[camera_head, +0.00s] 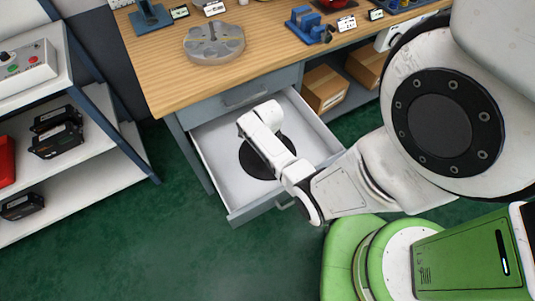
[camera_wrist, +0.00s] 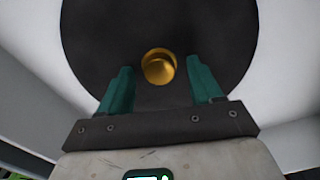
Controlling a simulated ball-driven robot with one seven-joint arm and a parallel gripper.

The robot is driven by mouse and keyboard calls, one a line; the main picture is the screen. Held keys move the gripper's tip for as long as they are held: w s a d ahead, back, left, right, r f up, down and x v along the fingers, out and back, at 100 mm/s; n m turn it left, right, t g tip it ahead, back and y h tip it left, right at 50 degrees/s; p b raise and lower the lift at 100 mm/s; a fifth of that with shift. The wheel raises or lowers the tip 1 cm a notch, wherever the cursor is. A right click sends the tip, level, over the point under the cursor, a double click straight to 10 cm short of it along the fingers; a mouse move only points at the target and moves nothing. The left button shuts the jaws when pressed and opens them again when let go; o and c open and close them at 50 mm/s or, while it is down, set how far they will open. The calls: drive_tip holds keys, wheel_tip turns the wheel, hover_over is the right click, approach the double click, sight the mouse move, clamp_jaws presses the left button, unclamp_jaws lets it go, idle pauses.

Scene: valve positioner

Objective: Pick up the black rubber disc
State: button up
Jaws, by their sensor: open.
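The black rubber disc (camera_head: 258,163) lies in the open white drawer, partly hidden by my arm in the head view. In the wrist view the disc (camera_wrist: 95,45) fills the upper middle, with a round gold-coloured centre piece (camera_wrist: 158,67). My gripper (camera_wrist: 160,78) is open, with its teal fingers on either side of the gold piece. The fingers appear apart from the gold piece. How far the fingertips are above the disc, I cannot tell. In the head view my arm reaches down over the disc and hides the fingertips.
The drawer (camera_head: 213,140) is pulled out below the wooden workbench (camera_head: 160,62), and its walls surround the disc. A grey round tray (camera_head: 214,44) and blue fixtures (camera_head: 308,25) stand on the bench. Cardboard boxes (camera_head: 323,88) sit on a shelf right of the drawer. A shelving rack (camera_head: 85,160) stands at left.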

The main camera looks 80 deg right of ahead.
clamp_jaws()
idle(0.6)
drive_tip(key=shift+r, duration=0.15)
